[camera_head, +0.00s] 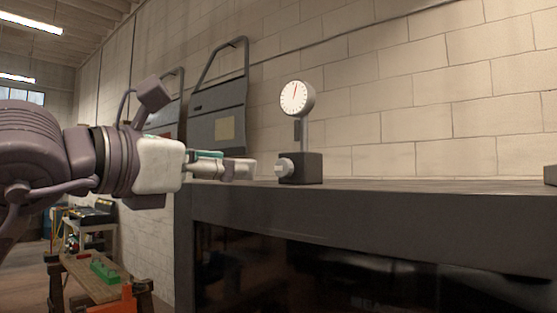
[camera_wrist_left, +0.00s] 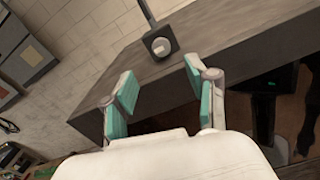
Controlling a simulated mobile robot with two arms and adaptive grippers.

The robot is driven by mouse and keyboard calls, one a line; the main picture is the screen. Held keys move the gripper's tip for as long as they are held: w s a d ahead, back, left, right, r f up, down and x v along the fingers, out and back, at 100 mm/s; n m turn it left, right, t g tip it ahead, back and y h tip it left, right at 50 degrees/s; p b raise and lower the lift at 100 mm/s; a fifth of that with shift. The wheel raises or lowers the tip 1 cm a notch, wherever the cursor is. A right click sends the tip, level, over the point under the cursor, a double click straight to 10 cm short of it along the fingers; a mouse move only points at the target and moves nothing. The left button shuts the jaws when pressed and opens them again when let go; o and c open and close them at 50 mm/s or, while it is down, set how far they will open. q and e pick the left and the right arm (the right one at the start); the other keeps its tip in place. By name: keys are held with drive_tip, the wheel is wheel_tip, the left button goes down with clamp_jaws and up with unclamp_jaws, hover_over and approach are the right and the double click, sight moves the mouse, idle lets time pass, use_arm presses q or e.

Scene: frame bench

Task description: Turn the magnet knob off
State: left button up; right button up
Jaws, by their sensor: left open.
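The magnet base (camera_head: 303,168) is a dark block standing upright on the bench top, with a post and a round white dial gauge (camera_head: 295,97) above it. Its light-coloured magnet knob (camera_head: 284,167) is on the side of the block towards my left gripper. My left gripper (camera_head: 245,169) reaches in from the left, its fingertips just short of the knob and apart from it. In the left wrist view, the fingers (camera_wrist_left: 157,95) are spread open with nothing between them, and the knob (camera_wrist_left: 161,46) lies beyond them. The right gripper is not in view.
The dark bench (camera_head: 400,210) has a mostly clear top to the right of the gauge. Grey door panels (camera_head: 217,115) stand against the block wall behind. A wooden workbench (camera_head: 98,275) stands low at the left. A small dark object (camera_head: 550,174) sits at the right edge.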

sight(281, 167)
use_arm(q)
drive_tip(key=p+x, duration=0.5)
drive_tip(key=x, duration=0.5)
drive_tip(key=shift+r, duration=0.2)
drive_tip(key=shift+w+d+f, duration=0.2)
drive_tip(key=shift+w+d, duration=0.2)
drive_tip(key=shift+w, duration=0.05)
